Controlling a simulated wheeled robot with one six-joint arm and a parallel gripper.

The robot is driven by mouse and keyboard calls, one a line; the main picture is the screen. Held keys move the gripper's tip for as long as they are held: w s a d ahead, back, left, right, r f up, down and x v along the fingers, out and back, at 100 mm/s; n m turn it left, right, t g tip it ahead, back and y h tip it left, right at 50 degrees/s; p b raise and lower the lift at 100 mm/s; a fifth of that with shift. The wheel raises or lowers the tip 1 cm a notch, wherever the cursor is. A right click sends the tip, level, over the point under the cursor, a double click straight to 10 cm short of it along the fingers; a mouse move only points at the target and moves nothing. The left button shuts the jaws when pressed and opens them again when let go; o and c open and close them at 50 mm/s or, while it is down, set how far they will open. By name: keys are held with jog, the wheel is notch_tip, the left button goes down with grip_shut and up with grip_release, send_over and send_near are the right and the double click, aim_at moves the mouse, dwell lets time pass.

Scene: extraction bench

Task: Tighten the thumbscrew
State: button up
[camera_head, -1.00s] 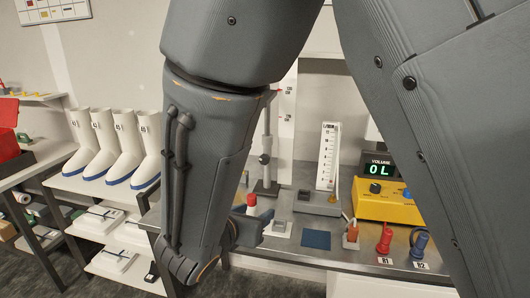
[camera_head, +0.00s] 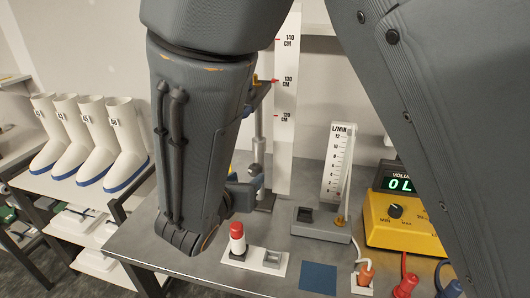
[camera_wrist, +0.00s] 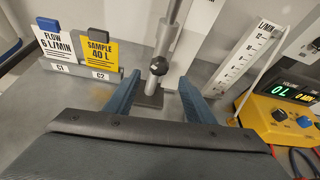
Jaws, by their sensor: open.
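The thumbscrew (camera_wrist: 158,66) is a small dark knob with a pale face on the metal post (camera_wrist: 169,35) of a stand, in the wrist view. My gripper (camera_wrist: 160,84) is open, with one blue finger on each side of the picture and the knob in the gap at about fingertip level. I see no finger touching the knob; how far ahead it lies is hard to tell. In the head view my forearm hides most of the gripper, and a blue part of it (camera_head: 245,190) shows beside the stand's post (camera_head: 259,135).
A flow meter (camera_head: 337,165) stands right of the post, with a yellow volume box (camera_head: 400,222) beyond it. A red-capped item (camera_head: 237,238) and a blue square (camera_head: 319,277) are on the front of the bench. Two signs (camera_wrist: 100,51) stand left of the post. White boots (camera_head: 90,140) are left.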

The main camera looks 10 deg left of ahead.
aim_at(254, 172)
jog(key=shift+p+x, duration=1.35)
jog(key=shift+x, duration=2.5)
jog(key=shift+c, duration=0.4)
jog(key=c, duration=1)
